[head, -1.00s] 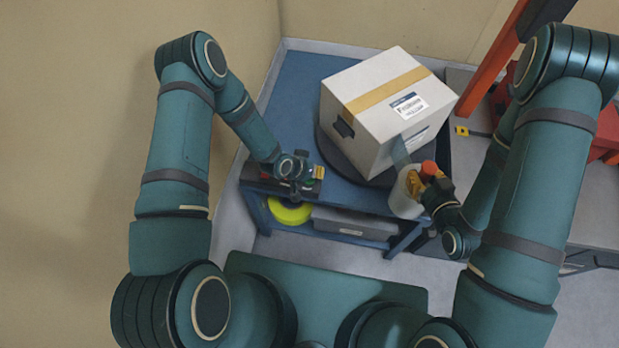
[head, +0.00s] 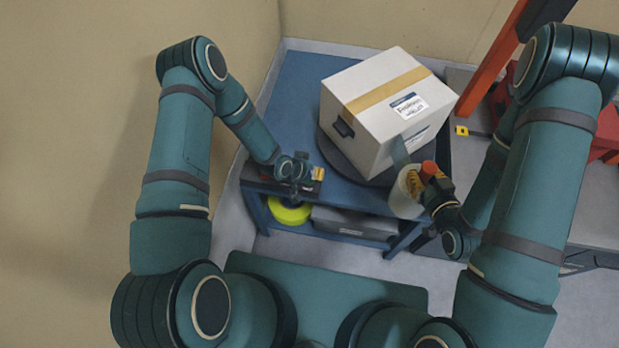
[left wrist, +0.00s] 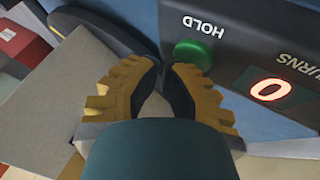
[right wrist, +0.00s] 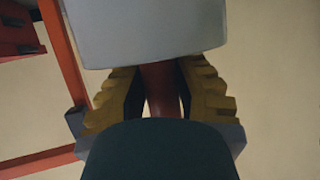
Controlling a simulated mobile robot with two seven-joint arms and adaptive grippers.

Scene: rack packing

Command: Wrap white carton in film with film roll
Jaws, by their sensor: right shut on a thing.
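The white carton (head: 365,120), with a tan tape band and a label, stands on a dark round turntable (head: 330,150) on the blue table. The film roll (head: 405,194) is upright in front of the carton's near right side. A strip of film (head: 400,150) runs between roll and carton. My right gripper (head: 432,180) is shut on the roll's red handle (right wrist: 160,88), under the pale roll (right wrist: 145,30) in the right wrist view. My left gripper (left wrist: 165,72) has its fingertips together, empty, close to the green HOLD button (left wrist: 193,54).
A dark control panel (left wrist: 250,75) on the table's front edge shows a red 0 beside TURNS. A yellow-green round object (head: 289,211) and a grey bin (head: 350,226) sit under the blue table (head: 300,85). An orange post (head: 495,65) rises at the right.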

